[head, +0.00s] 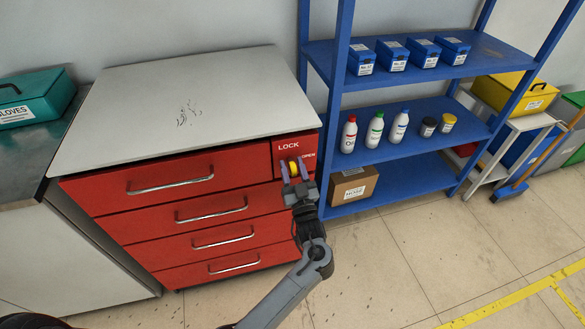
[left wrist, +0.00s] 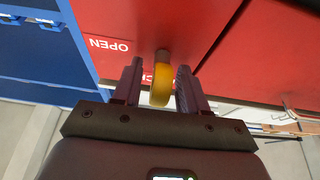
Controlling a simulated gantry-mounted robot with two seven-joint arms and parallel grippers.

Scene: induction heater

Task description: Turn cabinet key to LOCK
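The red cabinet (head: 200,210) has a panel at its upper right marked LOCK (head: 288,147) and OPEN (head: 306,156). A yellow key (head: 293,167) sticks out of this panel. In the left wrist view, which is upside down, the key (left wrist: 160,88) stands between the fingers on a short grey stem, and the LOCK label is mostly hidden behind a finger. My left gripper (head: 295,172) is at the key with one finger on each side. It is open, with small gaps beside the key. My right gripper is not in view.
The cabinet's drawers look shut, with metal handles (head: 170,186). Its grey top (head: 180,100) is clear. A blue shelf (head: 400,140) with bottles, jars and boxes stands close to the right. A teal box (head: 35,98) sits at the left. Open floor (head: 400,240) lies in front.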

